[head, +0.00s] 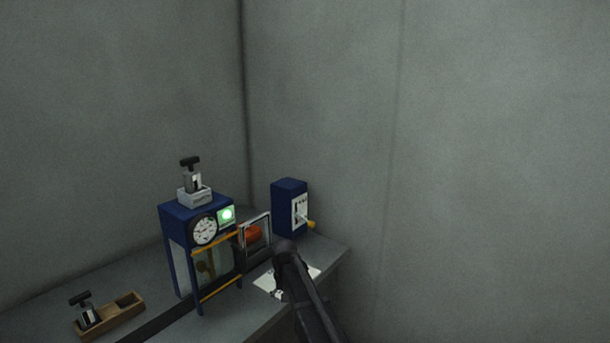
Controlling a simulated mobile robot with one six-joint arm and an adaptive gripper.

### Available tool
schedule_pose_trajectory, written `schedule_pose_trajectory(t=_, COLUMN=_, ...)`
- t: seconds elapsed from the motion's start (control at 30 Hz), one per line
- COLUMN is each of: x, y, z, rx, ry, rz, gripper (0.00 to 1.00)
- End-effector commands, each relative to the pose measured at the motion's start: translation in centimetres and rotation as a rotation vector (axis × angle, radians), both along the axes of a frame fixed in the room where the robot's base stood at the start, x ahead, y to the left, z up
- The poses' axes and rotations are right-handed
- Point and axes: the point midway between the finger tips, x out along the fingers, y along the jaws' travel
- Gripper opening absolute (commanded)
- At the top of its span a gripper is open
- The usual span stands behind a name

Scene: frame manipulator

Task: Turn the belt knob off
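A blue box (289,207) stands at the back right of the table, against the wall. It has a pale front panel (300,210) with a slot and markings, and a small yellow-orange knob (311,224) at its lower right. No label is readable, so I cannot tell for certain that this is the belt knob. My dark arm rises from the bottom of the head view in front of this box and bends near the table's right part. My gripper is not clearly made out; it is hidden or too small and dark to tell its state.
A blue frame machine (181,214) with a dial (204,230) and a lit green lamp (227,214) straddles a dark belt (170,319). A block with a black handle (194,190) stands on top. A wooden tray (110,320) sits front left. A framed window with something orange (254,235) stands beside the machine.

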Motion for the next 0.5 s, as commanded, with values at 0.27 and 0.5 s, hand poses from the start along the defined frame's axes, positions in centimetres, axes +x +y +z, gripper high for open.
schedule_pose_trajectory(t=0.27, x=-2.4, y=-3.4, z=0.3, rx=0.000, ry=0.000, rz=-0.017, gripper=0.92)
schedule_pose_trajectory(t=0.5, x=-5.6, y=-7.3, z=0.6, rx=0.000, ry=0.000, rz=-0.034, gripper=0.92)
